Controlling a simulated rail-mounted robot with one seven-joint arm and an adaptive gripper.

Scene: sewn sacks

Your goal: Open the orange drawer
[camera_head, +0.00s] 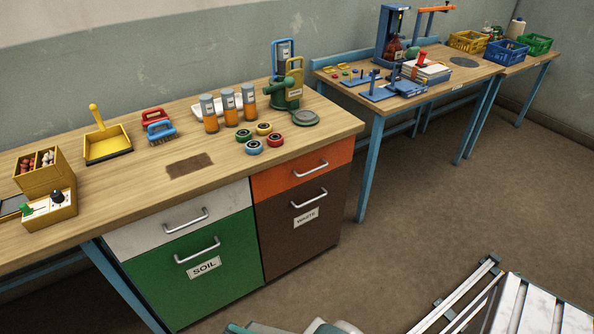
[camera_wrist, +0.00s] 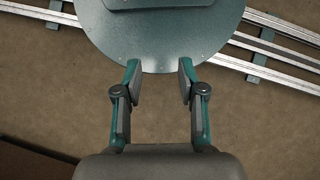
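The orange drawer (camera_head: 290,173) is at the upper right of the cabinet under the near workbench, above the brown WASTE front. It looks closed, its face about level with the fronts around it. Its silver bar handle (camera_head: 310,168) is in plain view. My gripper (camera_wrist: 160,82) shows in the wrist view with its two fingers apart and nothing between them. It points down over my own round base and the brown floor, away from the drawer. In the head view, only part of my arm shows at the bottom edge, and the fingers cannot be made out.
A white drawer (camera_head: 160,232) sits left of the orange one, above a green SOIL front (camera_head: 170,279). The brown WASTE front (camera_head: 285,235) is below. Cups, rollers and a green grinder stand on the bench top (camera_head: 235,170). The floor (camera_head: 400,240) before the cabinet is clear.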

